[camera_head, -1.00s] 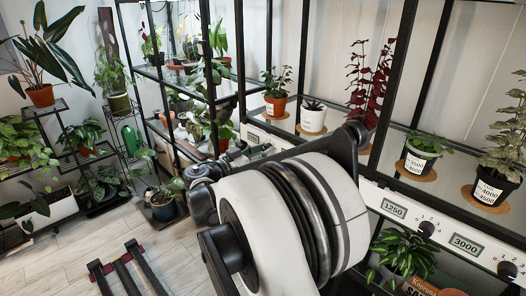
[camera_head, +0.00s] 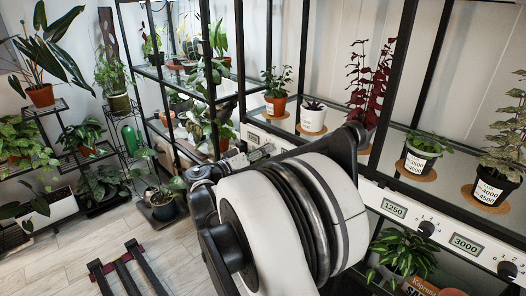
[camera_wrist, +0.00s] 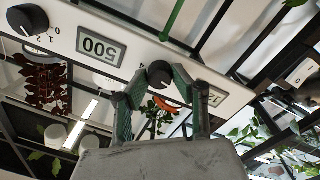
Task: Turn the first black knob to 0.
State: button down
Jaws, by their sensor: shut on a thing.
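A white control panel (camera_wrist: 222,88) on the shelf edge crosses the wrist view, where it appears upside down. A black knob (camera_wrist: 159,71) on it sits between the green-grey fingers of my gripper (camera_wrist: 160,78). The fingers are shut around its sides. Its pointer and most of its scale are hidden, so I cannot tell its setting. A display reading 500 (camera_wrist: 100,47) lies left of this knob. Another display (camera_wrist: 214,97) to the right is partly covered by a finger. In the head view my gripper (camera_head: 260,153) is at the panel's far left part, mostly behind my arm.
Another black knob (camera_wrist: 28,20) with a numbered scale is at the wrist view's upper left. In the head view, displays reading 1250 (camera_head: 394,208) and 3000 (camera_head: 466,244) have knobs beside them. Potted plants, including a red-leaved one (camera_head: 371,80), stand above; a leafy plant (camera_head: 403,250) sits below.

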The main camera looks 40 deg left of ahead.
jog(key=c, duration=1.4)
grip_release()
jog(key=shift+c, duration=0.2)
jog(key=s+a, duration=0.2)
jog(key=s, duration=1)
jog(key=shift+f, duration=0.2)
jog(key=shift+w, duration=0.1)
